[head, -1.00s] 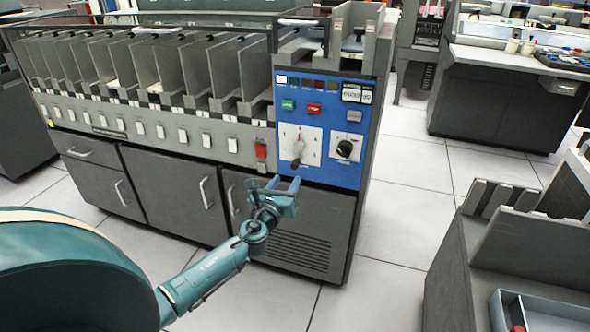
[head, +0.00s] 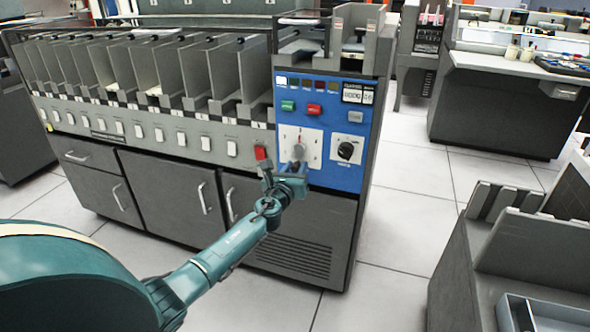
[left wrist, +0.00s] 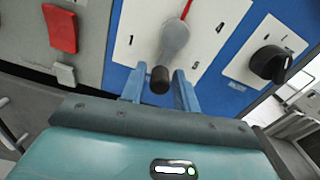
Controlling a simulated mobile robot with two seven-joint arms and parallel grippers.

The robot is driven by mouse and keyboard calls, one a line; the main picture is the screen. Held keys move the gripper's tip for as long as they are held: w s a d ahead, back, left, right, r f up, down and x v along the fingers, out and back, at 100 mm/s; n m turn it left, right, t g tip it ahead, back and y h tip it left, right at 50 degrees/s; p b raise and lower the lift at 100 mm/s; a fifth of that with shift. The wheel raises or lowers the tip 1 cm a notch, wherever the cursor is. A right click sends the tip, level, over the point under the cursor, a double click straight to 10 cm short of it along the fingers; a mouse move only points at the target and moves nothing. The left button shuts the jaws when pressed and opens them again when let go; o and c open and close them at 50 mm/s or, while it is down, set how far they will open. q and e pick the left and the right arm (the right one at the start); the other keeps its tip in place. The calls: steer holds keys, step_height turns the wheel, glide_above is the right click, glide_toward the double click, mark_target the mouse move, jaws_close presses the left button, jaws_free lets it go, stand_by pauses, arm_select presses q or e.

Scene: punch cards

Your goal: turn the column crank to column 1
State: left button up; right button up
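The column crank is a grey arm with a dark knob on a white plate (head: 314,145) of the blue control panel. In the head view its hub (head: 299,151) shows, while its lower end is hidden by my left gripper (head: 284,170). In the left wrist view the crank's dark knob (left wrist: 160,80) points down toward my gripper. My left gripper's two blue fingers (left wrist: 158,90) stand open, one on each side of the knob, with small gaps showing. A thin red pointer (left wrist: 187,9) shows above the hub. My right gripper is not in view.
A black rotary knob (head: 346,151) sits on a second plate right of the crank. A red switch (head: 261,153) is just left of the panel, close to my gripper. Green (head: 288,106) and red (head: 313,110) buttons are above. Open floor lies to the right.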

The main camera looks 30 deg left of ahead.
arm_select(q)
jaws_close()
